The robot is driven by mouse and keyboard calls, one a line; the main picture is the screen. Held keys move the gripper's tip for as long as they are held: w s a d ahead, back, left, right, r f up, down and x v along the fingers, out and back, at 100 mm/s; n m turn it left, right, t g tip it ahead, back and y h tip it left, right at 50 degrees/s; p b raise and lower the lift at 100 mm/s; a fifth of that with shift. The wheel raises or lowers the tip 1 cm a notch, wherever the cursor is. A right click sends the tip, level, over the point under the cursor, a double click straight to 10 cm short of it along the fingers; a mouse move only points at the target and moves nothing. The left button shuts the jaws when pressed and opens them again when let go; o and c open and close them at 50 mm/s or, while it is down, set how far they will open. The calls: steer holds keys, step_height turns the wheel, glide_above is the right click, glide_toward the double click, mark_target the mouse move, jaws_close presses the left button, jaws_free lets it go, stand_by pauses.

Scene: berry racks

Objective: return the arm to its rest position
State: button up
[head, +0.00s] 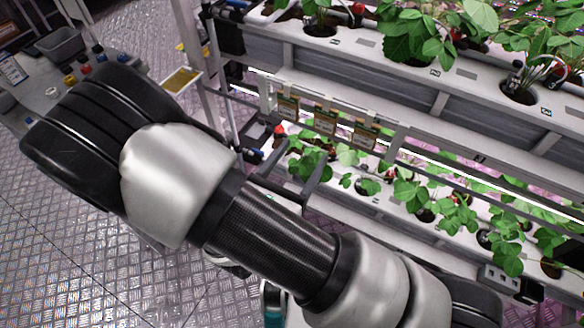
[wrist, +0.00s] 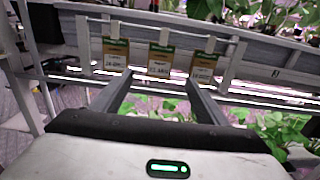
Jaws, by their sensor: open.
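My gripper (wrist: 157,82) is open in the wrist view, with its two dark fingers apart and nothing between them. It points toward the rack (wrist: 70,28), just below a row of hanging tags. My arm, grey and black, crosses the head view from upper left to lower right and is bent, with its far end partly hidden behind its own links. The rack also shows in the head view (head: 430,98), close behind the arm.
Three tags (head: 325,120) hang on the rack's rail. Strawberry plants (head: 430,195) fill the upper and lower shelves. A side bench (head: 45,100) with a grey bin (head: 60,43) and coloured caps stands at upper left. The metal floor (head: 60,250) is clear at lower left.

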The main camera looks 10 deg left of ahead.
steer(key=shift+v, duration=2.1)
